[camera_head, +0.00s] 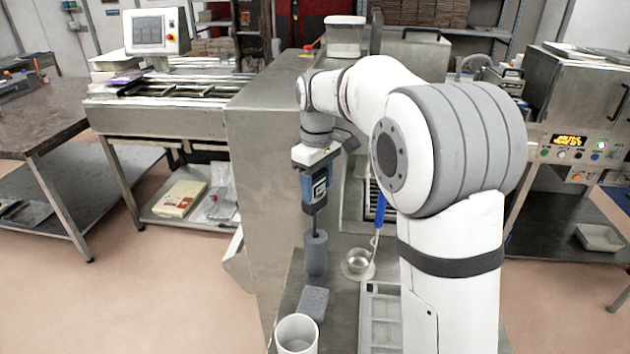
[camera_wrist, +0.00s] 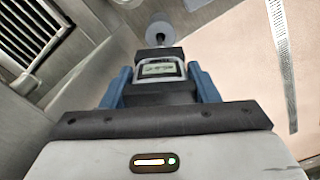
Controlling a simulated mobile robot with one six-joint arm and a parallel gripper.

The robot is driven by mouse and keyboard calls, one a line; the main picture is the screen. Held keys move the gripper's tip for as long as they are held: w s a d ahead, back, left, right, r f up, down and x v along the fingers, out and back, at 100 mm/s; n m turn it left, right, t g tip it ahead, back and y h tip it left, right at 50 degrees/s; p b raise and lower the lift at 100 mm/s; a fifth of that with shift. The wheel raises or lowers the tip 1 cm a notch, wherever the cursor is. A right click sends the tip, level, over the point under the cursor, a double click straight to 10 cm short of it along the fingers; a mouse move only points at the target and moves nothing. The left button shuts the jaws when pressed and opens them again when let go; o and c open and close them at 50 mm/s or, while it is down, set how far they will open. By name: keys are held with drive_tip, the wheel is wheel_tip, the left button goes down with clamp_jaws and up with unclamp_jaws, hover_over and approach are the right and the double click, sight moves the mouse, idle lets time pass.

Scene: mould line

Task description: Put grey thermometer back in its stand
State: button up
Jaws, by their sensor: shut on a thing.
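My gripper (camera_head: 314,190) has blue fingers and is shut on the grey thermometer, whose body and display (camera_head: 320,187) show between them. In the wrist view the thermometer's display (camera_wrist: 157,70) faces the camera between the two blue fingers. The thermometer is upright, with its dark probe pointing down. The stand (camera_head: 316,254), a grey cylinder, is directly below on the steel worktop. In the wrist view the stand (camera_wrist: 157,27) is a round grey top at the probe's far end. The probe meets the stand's top; I cannot tell how deep it is inside.
A small steel cup (camera_head: 357,262) and a blue-handled tool (camera_head: 377,222) are right of the stand. A grey block (camera_head: 313,303) and a white mug (camera_head: 297,335) are in front of it. A compartmented tray (camera_head: 379,315) lies front right. A steel cabinet (camera_head: 262,170) rises at left.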

sight(317, 208)
drive_tip(key=shift+f+b, duration=2.15)
drive_tip(key=shift+f, duration=1.55)
drive_tip(key=o, duration=1.1)
wheel_tip(317, 208, up, 8)
drive_tip(key=shift+f, duration=0.15)
